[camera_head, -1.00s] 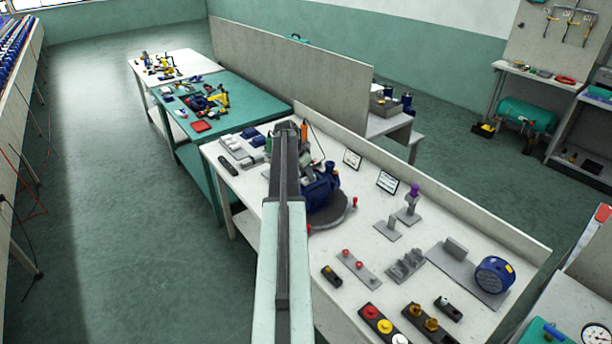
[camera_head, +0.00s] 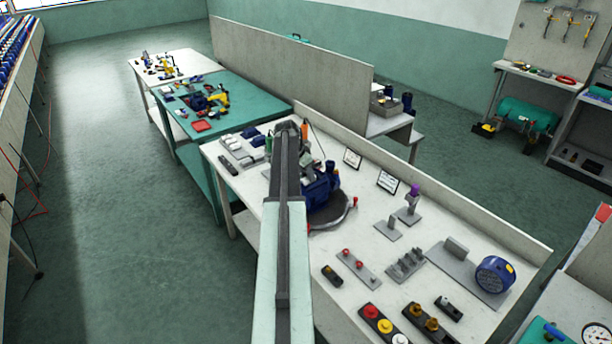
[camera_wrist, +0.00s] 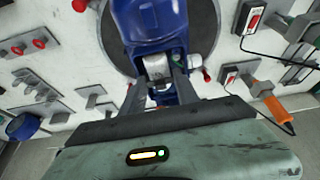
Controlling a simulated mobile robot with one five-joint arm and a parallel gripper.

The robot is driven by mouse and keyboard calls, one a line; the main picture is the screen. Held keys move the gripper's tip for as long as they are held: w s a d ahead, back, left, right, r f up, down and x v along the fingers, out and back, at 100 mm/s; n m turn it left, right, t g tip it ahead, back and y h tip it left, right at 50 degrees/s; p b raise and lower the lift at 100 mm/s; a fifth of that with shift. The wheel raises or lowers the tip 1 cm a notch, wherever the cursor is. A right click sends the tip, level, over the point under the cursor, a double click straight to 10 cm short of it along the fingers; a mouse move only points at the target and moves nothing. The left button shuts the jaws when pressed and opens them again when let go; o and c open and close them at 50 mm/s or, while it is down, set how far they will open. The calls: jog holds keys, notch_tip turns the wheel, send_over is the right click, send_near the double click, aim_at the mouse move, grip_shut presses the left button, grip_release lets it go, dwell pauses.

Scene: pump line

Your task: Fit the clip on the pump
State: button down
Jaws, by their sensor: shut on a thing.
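The blue pump (camera_head: 322,190) stands on a round dark turntable (camera_head: 342,218) on the near white bench, partly hidden by my arm. In the wrist view the pump (camera_wrist: 150,22) is straight ahead of my gripper (camera_wrist: 162,82), over the turntable (camera_wrist: 204,35). My gripper's two dark fingers are shut on a small pale grey piece, which looks like the clip (camera_wrist: 157,67), right at the pump's near blue part. I cannot tell whether the piece touches the pump. In the head view my arm hides the fingertips.
Red-knobbed holders (camera_head: 358,267), a grey block rack (camera_head: 405,265) and a blue round unit (camera_head: 495,275) stand on the bench to the right. An orange-handled tool (camera_wrist: 275,106) and red-switched boxes (camera_wrist: 250,18) lie right in the wrist view. A low panel runs along the bench's back.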

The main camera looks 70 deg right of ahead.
jog(key=shift+a+f+b, duration=0.1)
jog(key=shift+f+b, duration=0.15)
jog(key=shift+b, duration=0.05)
dwell(0.9)
jog(key=shift+r, duration=0.2)
dwell(0.6)
jog(key=c, duration=1.2)
grip_release()
jog(key=o, duration=0.6)
jog(key=shift+c, duration=0.2)
jog(key=shift+r+p, duration=0.1)
jog(key=shift+p, duration=0.25)
jog(key=p+v, duration=0.5)
jog(key=shift+a+r, duration=0.1)
jog(key=shift+r, duration=0.25)
